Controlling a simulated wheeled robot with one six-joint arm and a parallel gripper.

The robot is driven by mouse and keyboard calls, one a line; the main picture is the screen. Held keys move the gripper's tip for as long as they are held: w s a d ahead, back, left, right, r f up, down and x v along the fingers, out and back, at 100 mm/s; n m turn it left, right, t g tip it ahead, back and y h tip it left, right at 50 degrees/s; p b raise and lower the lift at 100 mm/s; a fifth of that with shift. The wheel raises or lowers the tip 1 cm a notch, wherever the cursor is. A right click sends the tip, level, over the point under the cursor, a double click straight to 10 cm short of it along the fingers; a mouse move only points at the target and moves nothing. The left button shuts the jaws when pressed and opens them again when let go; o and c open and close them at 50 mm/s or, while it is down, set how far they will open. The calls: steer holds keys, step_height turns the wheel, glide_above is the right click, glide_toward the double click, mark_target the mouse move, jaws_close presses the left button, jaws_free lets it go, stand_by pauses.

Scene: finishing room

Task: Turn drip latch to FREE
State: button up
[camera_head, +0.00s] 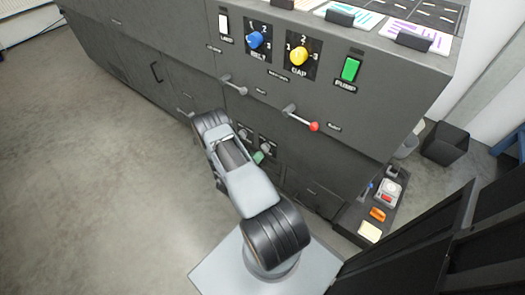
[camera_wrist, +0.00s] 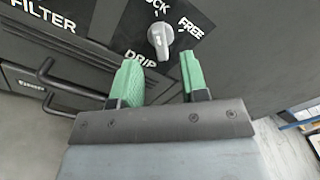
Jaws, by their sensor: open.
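The drip latch is a grey knob (camera_wrist: 160,38) on a black plate with LOCK above it, FREE at its right and DRIP below. Its grip stands roughly upright in the wrist view; which mark it points to is hard to tell. It is probably the right one of two small grey knobs in the head view (camera_head: 266,146). My gripper (camera_wrist: 158,75) has green fingertips, spread apart and empty. The knob shows beyond the gap between them, apparently untouched. In the head view one green fingertip of my gripper (camera_head: 258,157) shows just below the knobs.
A FILTER label (camera_wrist: 30,12) and black bar handles (camera_wrist: 55,75) lie left of the latch. Above are a grey lever (camera_head: 234,85), a red-tipped lever (camera_head: 303,118), blue (camera_head: 255,40) and yellow (camera_head: 299,56) dials and a green PUMP switch (camera_head: 350,69). Floor at left is clear.

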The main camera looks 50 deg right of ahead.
mark_target(263, 149)
steer(key=shift+w+d+b, duration=0.15)
steer(key=shift+d+b, duration=0.05)
steer(key=shift+d, duration=1.1)
steer(key=shift+w+d+b, duration=0.1)
steer(key=shift+d+b, duration=0.05)
steer(key=shift+d, duration=1.1)
steer(key=shift+c, duration=0.3)
jaws_close()
